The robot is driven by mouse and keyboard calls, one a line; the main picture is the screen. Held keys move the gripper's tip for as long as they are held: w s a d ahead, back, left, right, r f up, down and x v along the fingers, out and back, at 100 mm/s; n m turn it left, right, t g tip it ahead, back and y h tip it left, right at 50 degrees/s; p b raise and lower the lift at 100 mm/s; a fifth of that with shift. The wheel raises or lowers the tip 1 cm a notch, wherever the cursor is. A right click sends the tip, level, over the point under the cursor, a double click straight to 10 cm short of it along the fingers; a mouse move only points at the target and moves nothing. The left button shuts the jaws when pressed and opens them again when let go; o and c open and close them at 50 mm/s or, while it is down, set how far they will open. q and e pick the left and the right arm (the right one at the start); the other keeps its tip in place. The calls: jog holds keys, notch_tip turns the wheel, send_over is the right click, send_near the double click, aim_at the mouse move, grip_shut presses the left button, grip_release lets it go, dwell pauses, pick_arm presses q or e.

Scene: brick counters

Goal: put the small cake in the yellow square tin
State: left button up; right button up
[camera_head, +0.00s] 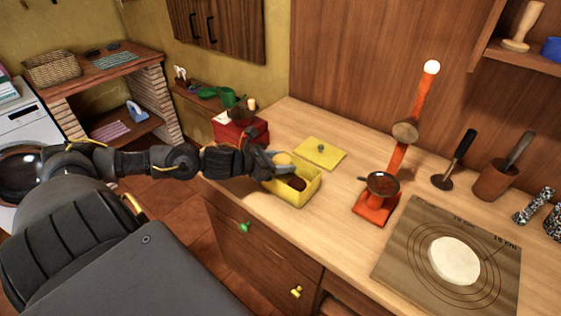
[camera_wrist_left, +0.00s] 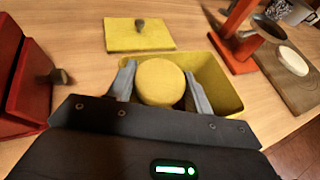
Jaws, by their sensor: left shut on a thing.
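The small cake (camera_wrist_left: 160,82) is round and yellow. My left gripper (camera_wrist_left: 160,88) is shut on it, with one finger on each side. In the head view the cake (camera_head: 282,158) is at the fingertips of my left gripper (camera_head: 281,164), over the back left part of the yellow square tin (camera_head: 306,193). The tin is open and stands on the wooden counter; in the left wrist view the tin (camera_wrist_left: 225,97) shows behind and to the right of the cake. A dark patch shows inside it; I cannot tell what it is. My right gripper is not in view.
A yellow lid with a knob (camera_head: 318,154) lies flat behind the tin. A red box (camera_head: 240,131) stands to the left. An orange stand with a dark pan (camera_head: 378,206) is to the right, then a board with dough (camera_head: 400,245).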

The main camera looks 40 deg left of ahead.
pick_arm(q)
jog(key=shift+f, duration=0.15)
jog(key=o, duration=1)
notch_tip(320, 180, up, 2)
jog(key=shift+p, duration=1.15)
jog(key=shift+s+a+f+b, duration=0.1)
jog(key=shift+s+a+b, duration=0.25)
jog(key=shift+s, duration=0.25)
jog(key=shift+s+a+f+b, duration=0.1)
jog(key=shift+s+a+b, duration=0.1)
jog(key=shift+s+b, duration=0.3)
jog(key=shift+r+p+v, duration=0.15)
jog(key=shift+p+v, duration=0.9)
jog(key=shift+v, duration=1.35)
jog(key=shift+r+p+v, duration=0.15)
jog(key=shift+p+v, duration=0.9)
jog(key=shift+v, duration=1.35)
jog(key=shift+d, duration=0.1)
